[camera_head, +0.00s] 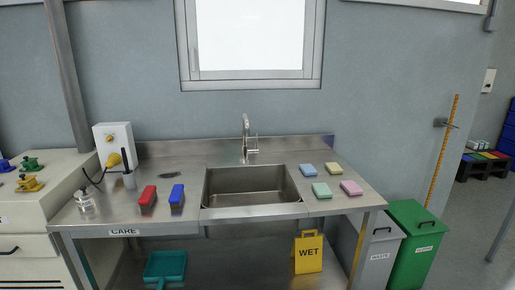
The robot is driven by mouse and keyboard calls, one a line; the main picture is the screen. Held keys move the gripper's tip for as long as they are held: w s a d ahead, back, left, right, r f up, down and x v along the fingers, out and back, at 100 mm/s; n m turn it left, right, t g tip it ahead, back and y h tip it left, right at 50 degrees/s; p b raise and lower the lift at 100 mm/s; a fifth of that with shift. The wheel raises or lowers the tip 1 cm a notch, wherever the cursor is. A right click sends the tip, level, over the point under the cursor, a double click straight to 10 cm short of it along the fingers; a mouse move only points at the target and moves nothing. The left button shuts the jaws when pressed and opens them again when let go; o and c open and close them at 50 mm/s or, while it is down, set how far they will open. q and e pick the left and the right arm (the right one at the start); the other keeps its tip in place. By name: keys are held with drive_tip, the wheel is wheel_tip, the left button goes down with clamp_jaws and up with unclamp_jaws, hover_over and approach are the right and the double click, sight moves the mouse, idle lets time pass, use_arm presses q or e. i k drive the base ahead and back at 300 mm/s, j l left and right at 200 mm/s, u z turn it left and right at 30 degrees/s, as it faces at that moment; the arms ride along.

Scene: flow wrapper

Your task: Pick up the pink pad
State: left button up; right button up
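The pink pad (351,188) lies flat on the steel counter, right of the sink and near the counter's right front corner. A green pad (322,190) lies to its left, a yellow pad (334,168) behind it, and a blue pad (308,170) behind and to the left. The pads lie apart from each other. Neither of my grippers shows in the head view.
The sink (252,186) with a tall tap (246,140) is mid-counter. A red brush (148,198) and a blue brush (177,197) lie left of it. A yellow WET sign (308,253) stands below. Grey (381,250) and green (414,248) bins stand at the right.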

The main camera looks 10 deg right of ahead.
sight(350, 187)
drive_tip(key=i+j+z, duration=0.1)
drive_tip(key=i+j, duration=1.05)
drive_tip(key=j+z, duration=0.1)
drive_tip(key=z, duration=2.6)
